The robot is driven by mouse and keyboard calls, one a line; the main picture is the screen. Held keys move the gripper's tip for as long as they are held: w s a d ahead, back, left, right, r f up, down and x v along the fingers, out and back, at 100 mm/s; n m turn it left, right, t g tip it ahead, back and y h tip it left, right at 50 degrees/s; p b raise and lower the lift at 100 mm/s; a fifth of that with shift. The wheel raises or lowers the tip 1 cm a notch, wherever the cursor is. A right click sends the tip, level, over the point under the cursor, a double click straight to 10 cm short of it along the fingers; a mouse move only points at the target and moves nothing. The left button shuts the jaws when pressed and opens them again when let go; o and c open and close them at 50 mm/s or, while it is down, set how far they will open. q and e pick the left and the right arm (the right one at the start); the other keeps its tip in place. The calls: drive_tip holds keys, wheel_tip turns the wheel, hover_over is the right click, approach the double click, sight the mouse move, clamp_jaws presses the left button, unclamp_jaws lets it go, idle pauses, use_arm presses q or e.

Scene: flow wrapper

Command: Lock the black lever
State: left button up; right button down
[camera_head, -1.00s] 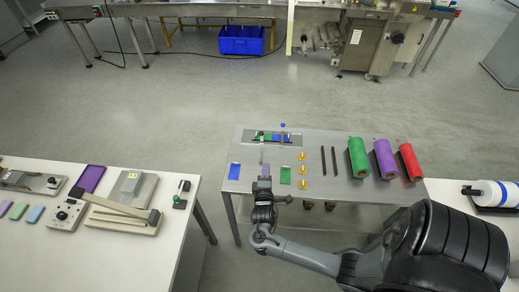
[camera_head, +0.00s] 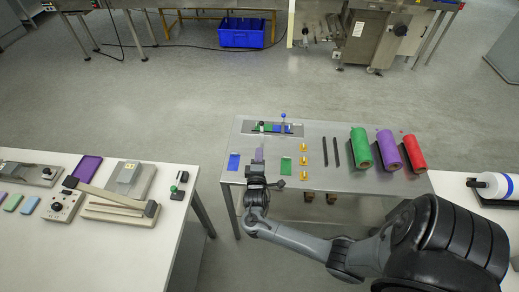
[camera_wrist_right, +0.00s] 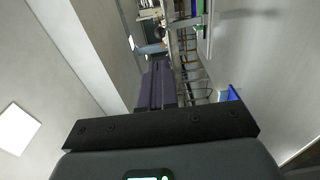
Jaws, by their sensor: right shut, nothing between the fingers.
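A fixture with a grey base plate (camera_head: 299,131) lies at the back edge of the metal table. On it are a green block (camera_head: 268,127) with a small dark knob (camera_head: 261,124) and a blue block (camera_head: 288,128) with a blue-balled rod (camera_head: 283,116) standing up. Which part is the black lever is too small to tell. My right gripper (camera_head: 259,153) is shut and empty, above the table just in front of the fixture, apart from it as far as I can see. Its purple-grey fingers (camera_wrist_right: 158,85) are together in the wrist view. My left gripper is not in view.
Yellow pieces (camera_head: 305,161), dark bars (camera_head: 336,152) and green, purple (camera_head: 388,150) and red rolls lie to the right. A white table (camera_head: 120,250) with devices stands left, across a gap.

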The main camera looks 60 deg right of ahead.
sight(261, 125)
drive_tip(key=b+x, duration=0.2)
drive_tip(key=x, duration=1)
drive_tip(key=shift+w+d, duration=0.15)
drive_tip(key=shift+d, duration=0.15)
